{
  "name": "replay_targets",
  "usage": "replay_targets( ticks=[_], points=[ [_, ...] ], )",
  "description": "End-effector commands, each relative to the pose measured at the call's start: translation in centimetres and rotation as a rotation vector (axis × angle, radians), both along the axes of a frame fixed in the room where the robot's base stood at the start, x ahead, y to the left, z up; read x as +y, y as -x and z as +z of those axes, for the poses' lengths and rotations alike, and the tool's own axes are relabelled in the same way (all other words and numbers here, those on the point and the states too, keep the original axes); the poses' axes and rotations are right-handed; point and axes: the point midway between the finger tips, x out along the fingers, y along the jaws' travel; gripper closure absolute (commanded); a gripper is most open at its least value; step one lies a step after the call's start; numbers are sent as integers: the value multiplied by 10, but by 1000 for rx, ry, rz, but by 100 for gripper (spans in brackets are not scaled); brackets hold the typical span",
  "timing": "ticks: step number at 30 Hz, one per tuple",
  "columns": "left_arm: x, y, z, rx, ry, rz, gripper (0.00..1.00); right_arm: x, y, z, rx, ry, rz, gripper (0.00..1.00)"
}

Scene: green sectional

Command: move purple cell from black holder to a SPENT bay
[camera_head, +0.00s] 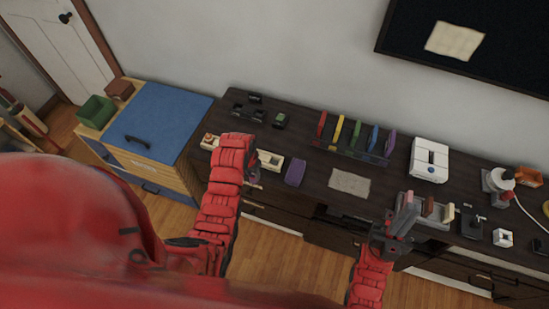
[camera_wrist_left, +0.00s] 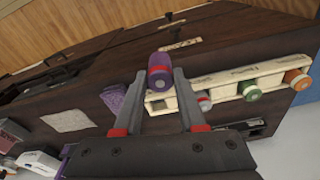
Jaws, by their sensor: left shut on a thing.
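The purple cell (camera_wrist_left: 160,75) is between the fingertips of my left gripper (camera_wrist_left: 160,95), which is shut on it. The cell is at the left end of the long cream rack (camera_wrist_left: 220,85) in the left wrist view; I cannot tell whether it touches the rack. Grey-red, green (camera_wrist_left: 250,90) and orange (camera_wrist_left: 296,78) cells sit in the rack's other bays. Its lettering is unreadable. In the head view, my left arm partly hides the rack (camera_head: 270,159), and the left fingertips are unclear. A black holder (camera_wrist_left: 240,126) is partly hidden behind my gripper. My right gripper (camera_head: 402,218) is over the front edge, its jaws unclear.
A purple folded cloth (camera_head: 295,172) lies right of the rack, with a beige cloth (camera_head: 349,183) further right. Several small black holders (camera_head: 255,98) stand behind. A coloured divider rack (camera_head: 350,150) and white appliance (camera_head: 429,160) stand on the dark cabinet top (camera_head: 320,195).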

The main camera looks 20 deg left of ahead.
Motion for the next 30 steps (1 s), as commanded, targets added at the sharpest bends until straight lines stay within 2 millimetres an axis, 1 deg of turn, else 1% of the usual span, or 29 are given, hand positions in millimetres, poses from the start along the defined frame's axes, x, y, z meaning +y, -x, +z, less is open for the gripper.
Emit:
replay_targets(
  ticks=[1,7,12,15,18,22,24,28,30],
  points=[
    [-4,-15,-3,-3,0,-2,100,0,0,-7,0,0,0,100],
    [-21,-61,-10,-3,1,-2,100,0,0,-25,0,0,0,100],
    [-33,-93,-14,1,0,-2,100,0,0,-43,0,0,0,100],
    [-38,-107,-15,-1,0,-1,100,0,0,-52,0,0,0,100],
    [-40,-114,-14,0,0,0,100,0,0,-56,0,0,0,100],
    [-42,-118,-13,2,-1,-1,100,0,0,-58,0,0,0,100],
    [-44,-122,-14,2,-1,-2,100,0,0,-63,0,0,0,100],
    [-43,-121,-39,2,0,-1,100,0,0,-74,0,0,0,100],
    [-43,-120,-49,6,0,-1,100,0,0,-78,0,0,0,100]
  ],
)
